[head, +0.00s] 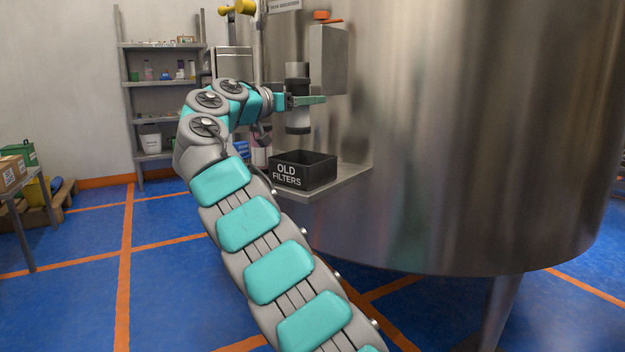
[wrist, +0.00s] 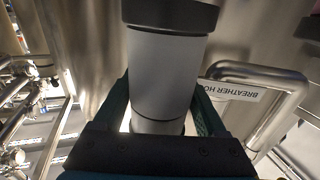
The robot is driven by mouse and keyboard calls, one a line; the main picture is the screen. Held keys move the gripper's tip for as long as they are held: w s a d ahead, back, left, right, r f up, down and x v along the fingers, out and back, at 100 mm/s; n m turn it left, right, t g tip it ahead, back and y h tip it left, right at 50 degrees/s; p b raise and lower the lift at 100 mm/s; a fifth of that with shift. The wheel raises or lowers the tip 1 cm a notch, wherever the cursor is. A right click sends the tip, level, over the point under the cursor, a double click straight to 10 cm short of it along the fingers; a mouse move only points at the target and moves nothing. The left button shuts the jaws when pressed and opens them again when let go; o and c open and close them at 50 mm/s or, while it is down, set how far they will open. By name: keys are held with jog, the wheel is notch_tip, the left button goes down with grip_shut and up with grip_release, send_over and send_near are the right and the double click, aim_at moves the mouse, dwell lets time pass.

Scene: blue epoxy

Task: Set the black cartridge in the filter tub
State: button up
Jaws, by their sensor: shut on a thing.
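My gripper (head: 306,100) is shut on an upright cylinder, which I take for the cartridge (head: 298,116). In the wrist view the cartridge (wrist: 165,75) has a pale body with dark ends, between the green fingers of my gripper (wrist: 163,115). The filter tub (head: 318,174) is a black open box marked "OLD FILTERS". The cartridge is above the tub and apart from it. The tub's inside is mostly hidden.
The tub stands on a steel shelf (head: 350,180) beside a large steel tank (head: 460,130). A steel box (head: 329,60) is just right of the cartridge. The wrist view shows a bent pipe (wrist: 285,105) with a "BREATHER HO" label. Grey shelving (head: 160,95) stands at the back.

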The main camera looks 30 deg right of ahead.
aim_at(303, 168)
jog(key=shift+g, duration=0.3)
jog(key=shift+s+d+f+b, duration=0.15)
jog(key=shift+f+b, duration=0.45)
jog(key=shift+f, duration=1.2)
jog(key=shift+s+d+f+b, duration=0.15)
jog(key=shift+f+b, duration=0.5)
jog(key=shift+f, duration=1.1)
jog(key=shift+s+d+f+b, duration=0.1)
jog(key=shift+d+f+b, duration=0.35)
jog(key=shift+f, duration=1.35)
jog(key=shift+a+f+b, duration=0.2)
jog(key=shift+b, duration=0.25)
jog(key=o, duration=1.4)
jog(key=shift+r, duration=0.1)
jog(key=shift+r+p, duration=0.25)
jog(key=shift+p, duration=0.1)
jog(key=v, duration=1.2)
jog(key=shift+f, duration=0.2)
